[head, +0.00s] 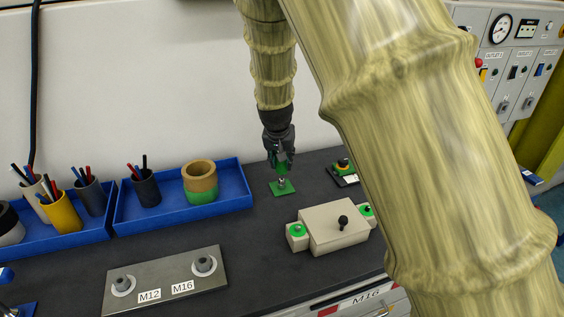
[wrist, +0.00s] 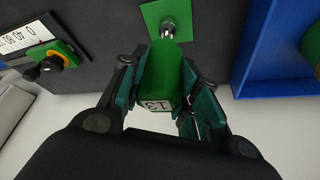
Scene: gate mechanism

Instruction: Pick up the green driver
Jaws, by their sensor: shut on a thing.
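The green driver (wrist: 163,72) is between the fingers of my gripper (wrist: 165,88) in the wrist view, with a white label reading 13 on its near end. My gripper (head: 280,160) is shut on it, above the green square plate (head: 282,187) on the dark worktop. The plate also shows in the wrist view (wrist: 184,14), with a metal tip or fitting (wrist: 168,27) at its middle, at the driver's far end. I cannot tell whether the driver touches the plate. In the head view the driver is mostly hidden by the fingers.
A blue tray (head: 236,199) with a pen cup (head: 146,188) and a tan and green ring (head: 200,182) lies left. A green-yellow device (head: 344,168) sits right of the plate.

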